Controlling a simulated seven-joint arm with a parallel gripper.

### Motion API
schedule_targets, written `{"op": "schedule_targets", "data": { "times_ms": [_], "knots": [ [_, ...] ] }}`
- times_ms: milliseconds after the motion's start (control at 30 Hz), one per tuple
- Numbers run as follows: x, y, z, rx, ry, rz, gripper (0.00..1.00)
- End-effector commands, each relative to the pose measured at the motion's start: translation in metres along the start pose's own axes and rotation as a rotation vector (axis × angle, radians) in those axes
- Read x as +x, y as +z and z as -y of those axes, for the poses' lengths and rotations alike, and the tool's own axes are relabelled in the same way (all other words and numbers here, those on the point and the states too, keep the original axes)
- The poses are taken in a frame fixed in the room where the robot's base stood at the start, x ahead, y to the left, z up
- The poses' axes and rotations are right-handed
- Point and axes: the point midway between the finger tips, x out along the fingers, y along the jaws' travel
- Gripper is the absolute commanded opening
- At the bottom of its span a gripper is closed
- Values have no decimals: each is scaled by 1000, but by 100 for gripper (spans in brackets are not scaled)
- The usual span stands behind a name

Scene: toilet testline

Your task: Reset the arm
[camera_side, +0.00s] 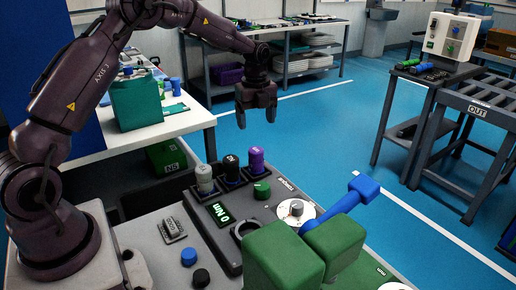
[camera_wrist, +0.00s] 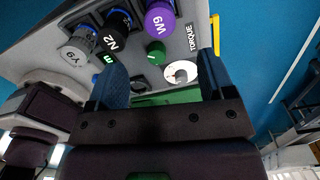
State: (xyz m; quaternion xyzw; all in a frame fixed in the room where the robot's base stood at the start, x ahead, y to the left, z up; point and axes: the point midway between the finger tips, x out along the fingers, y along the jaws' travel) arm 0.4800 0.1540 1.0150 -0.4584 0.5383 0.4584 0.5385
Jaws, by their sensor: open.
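My gripper (camera_side: 256,105) hangs from my arm above and behind the test bench, pointing down, with its two fingers apart and nothing between them. In the wrist view my gripper (camera_wrist: 163,92) also shows open, with the grey bench (camera_wrist: 50,48) beyond its fingers. My arm reaches from its base at the left of the side view across the top of the picture.
A grey, a black and a purple knob-like piece (camera_side: 257,160) stand in a row on the bench. A blue-handled lever (camera_side: 340,205) and green blocks (camera_side: 283,258) are at the front. A white table (camera_side: 160,130) is at left.

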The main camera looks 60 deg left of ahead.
Motion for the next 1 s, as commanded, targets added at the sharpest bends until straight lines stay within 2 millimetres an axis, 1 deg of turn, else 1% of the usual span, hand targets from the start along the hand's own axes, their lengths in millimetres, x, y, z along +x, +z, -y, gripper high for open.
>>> {"op": "schedule_targets", "data": {
  "times_ms": [67, 133, 200, 267, 367, 467, 500, 567, 600, 667, 700, 767, 800, 867, 900, 1000],
  "knots": [
    [-1, 0, 1, -84, -4, 1, 75],
    [3, -2, -2, -204, 3, -6, 75],
    [14, -8, -12, -356, 34, -18, 75],
    [12, -14, -23, -496, 46, -17, 75],
    [-5, -30, -40, -730, 46, -5, 75],
    [-32, -51, -62, -968, 22, 11, 75],
    [-43, -61, -72, -1061, 7, 14, 75],
    [-60, -75, -87, -1193, -20, 15, 75],
    [-70, -84, -98, -1274, -40, 12, 75],
    [-85, -98, -115, -1385, -72, 3, 75],
    [-93, -107, -127, -1454, -94, -7, 75],
    [-105, -120, -144, -1547, -129, -29, 75],
    [-111, -129, -156, -1602, -151, -46, 75],
    [-120, -141, -174, -1673, -184, -77, 75],
    [-124, -148, -186, -1714, -205, -100, 75],
    [-133, -165, -213, -1780, -258, -168, 75]
  ]
}}
